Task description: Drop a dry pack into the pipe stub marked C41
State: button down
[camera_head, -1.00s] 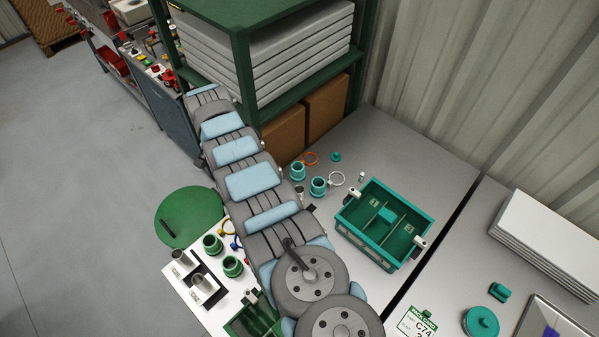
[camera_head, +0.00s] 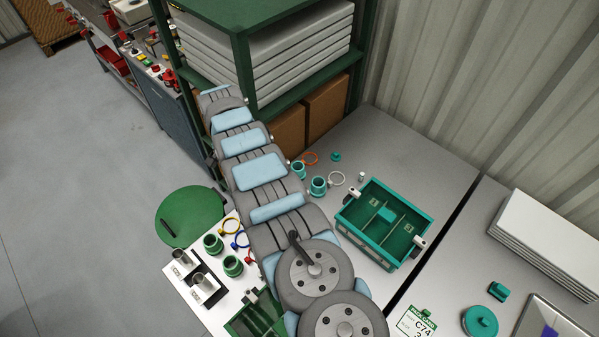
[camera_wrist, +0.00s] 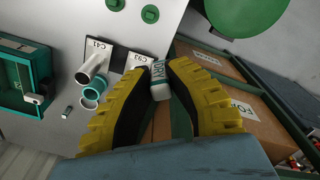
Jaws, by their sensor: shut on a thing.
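My gripper (camera_wrist: 165,72) is shut on a small white dry pack (camera_wrist: 159,88), lettered "DRY", between its yellow fingers in the wrist view. The pipe stub marked C41 (camera_wrist: 96,61) is a grey tube on the panel, left of the fingers. Its C41 label (camera_wrist: 93,43) sits just above it. A second stub (camera_wrist: 137,64), with a label that seems to read C93, is between it and my left finger. The pack is to the right of both stubs and apart from them. In the head view, two grey stubs (camera_head: 181,258) show on the white board, while my arm hides the gripper.
A teal crate (camera_wrist: 42,72) with a divider stands at left in the wrist view. A teal ring fitting (camera_wrist: 90,98) and a small pale cylinder (camera_wrist: 67,112) lie near the stubs. Cardboard boxes (camera_wrist: 215,115) are at right. In the head view, a green shelf rack (camera_head: 243,60) stands behind my arm.

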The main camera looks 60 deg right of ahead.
jog(key=shift+s+d+f, duration=0.1)
jog(key=shift+s+d, duration=0.2)
jog(key=shift+d, duration=0.1)
jog(key=shift+s+d+f+m, duration=0.2)
jog(key=shift+s+m, duration=0.1)
jog(key=shift+s, duration=0.1)
jog(key=shift+d, duration=0.15)
jog(key=shift+s+d, duration=0.1)
jog(key=shift+s, duration=0.25)
dwell(0.6)
jog(key=shift+s+d+f+m+p, duration=0.25)
jog(key=shift+d+m+p, duration=0.1)
jog(key=shift+d, duration=0.1)
dwell(0.3)
jog(key=shift+s+d+f, duration=0.1)
jog(key=shift+s+f, duration=0.05)
jog(key=shift+s, duration=0.15)
jog(key=shift+s+d, duration=0.1)
jog(key=shift+s, duration=0.05)
